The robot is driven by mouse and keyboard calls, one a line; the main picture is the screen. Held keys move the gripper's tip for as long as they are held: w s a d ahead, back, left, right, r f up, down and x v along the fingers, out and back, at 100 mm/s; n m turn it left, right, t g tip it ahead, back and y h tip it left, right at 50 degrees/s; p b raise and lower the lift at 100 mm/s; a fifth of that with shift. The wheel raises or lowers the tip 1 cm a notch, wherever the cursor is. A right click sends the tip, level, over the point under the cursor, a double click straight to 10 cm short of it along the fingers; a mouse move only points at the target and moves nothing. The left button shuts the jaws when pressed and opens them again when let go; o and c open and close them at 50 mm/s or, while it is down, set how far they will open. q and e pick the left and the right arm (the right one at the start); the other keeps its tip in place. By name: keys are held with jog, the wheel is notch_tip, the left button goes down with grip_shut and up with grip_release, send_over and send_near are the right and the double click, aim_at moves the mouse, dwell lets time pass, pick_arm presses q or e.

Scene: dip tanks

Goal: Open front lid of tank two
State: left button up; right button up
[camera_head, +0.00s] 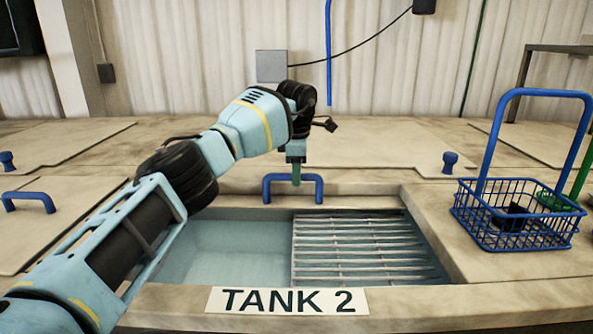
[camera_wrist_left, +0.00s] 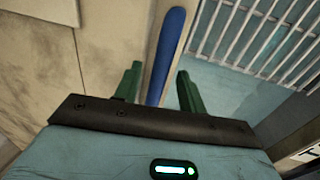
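Tank two has a white "TANK 2" label (camera_head: 287,300) on its front edge. Its front opening shows pale blue liquid (camera_head: 235,250) on the left and a metal grate (camera_head: 362,250) on the right. The front lid (camera_head: 235,188) lies at the back of this opening, with a blue bar handle (camera_head: 270,186) near its front edge. My left gripper (camera_head: 297,174) points down at the handle. In the left wrist view, its green fingers (camera_wrist_left: 158,88) are apart, one on each side of the blue handle (camera_wrist_left: 166,50), with small gaps showing. My right gripper is not in view.
A blue wire basket (camera_head: 515,225) with a tall handle stands on the right deck, a green handle (camera_head: 583,165) behind it. Another lid with a blue handle (camera_head: 28,201) lies at the left. Blue knobs (camera_head: 450,162) stand on the rear covers.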

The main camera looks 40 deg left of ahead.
pick_arm(q)
notch_tip(320, 180, up, 8)
jog(key=s+d, duration=0.1)
jog(key=shift+f, duration=0.15)
dwell(0.4)
dwell(0.5)
